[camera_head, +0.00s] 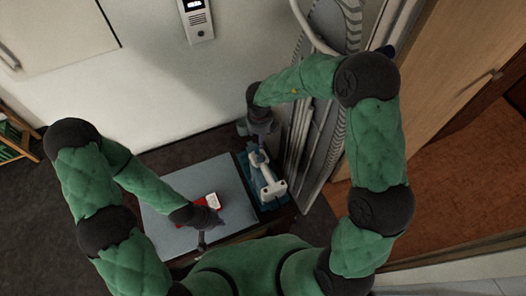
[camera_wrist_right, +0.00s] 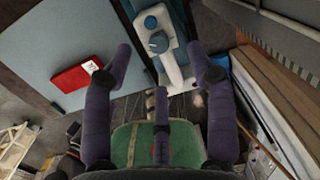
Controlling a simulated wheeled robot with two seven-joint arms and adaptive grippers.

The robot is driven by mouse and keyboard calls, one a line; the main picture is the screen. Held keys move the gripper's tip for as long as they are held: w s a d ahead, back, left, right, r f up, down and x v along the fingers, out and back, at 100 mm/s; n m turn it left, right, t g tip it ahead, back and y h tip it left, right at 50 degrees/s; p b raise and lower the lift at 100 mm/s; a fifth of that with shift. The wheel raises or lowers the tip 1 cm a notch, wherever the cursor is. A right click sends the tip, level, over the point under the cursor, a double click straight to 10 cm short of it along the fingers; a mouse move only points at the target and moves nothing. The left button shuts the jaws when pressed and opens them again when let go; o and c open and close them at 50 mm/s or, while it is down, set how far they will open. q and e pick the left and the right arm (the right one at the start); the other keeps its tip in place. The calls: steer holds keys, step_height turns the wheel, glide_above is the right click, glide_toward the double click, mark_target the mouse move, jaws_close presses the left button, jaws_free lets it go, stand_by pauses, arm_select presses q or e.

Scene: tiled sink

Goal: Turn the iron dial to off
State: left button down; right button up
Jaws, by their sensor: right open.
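The iron (camera_head: 268,184) is white and blue and sits on a teal base at the right side of the table. In the head view this gripper (camera_head: 260,148) is over the iron's far end. My left gripper (camera_head: 203,236) is low over the table's near edge, beside a red box; its fingers are too small to read.
The red box (camera_head: 208,201) with a white patch lies on the grey tabletop (camera_head: 170,195). An ironing board (camera_head: 318,120) leans upright just right of the iron. A wall panel (camera_head: 197,18) hangs at the back. The table's left part is clear.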

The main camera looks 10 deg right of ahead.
mark_target(261, 157)
arm_select(q)
steer(key=shift+w+d, duration=0.1)
steer(key=shift+d, duration=0.05)
steer(key=shift+f, duration=0.1)
step_height(261, 157, down, 2)
steer(key=b, duration=0.2)
steer(key=shift+f+b, duration=0.25)
steer(key=shift+b, duration=0.1)
arm_select(e)
steer(key=shift+m+g, duration=0.5)
steer(key=f, duration=0.3)
steer(key=s+f, duration=0.1)
steer(key=f, duration=0.3)
steer(key=s+f, duration=0.1)
steer(key=f, duration=0.3)
steer(key=shift+s+a, duration=0.1)
steer(key=shift+a, duration=0.15)
jaws_close()
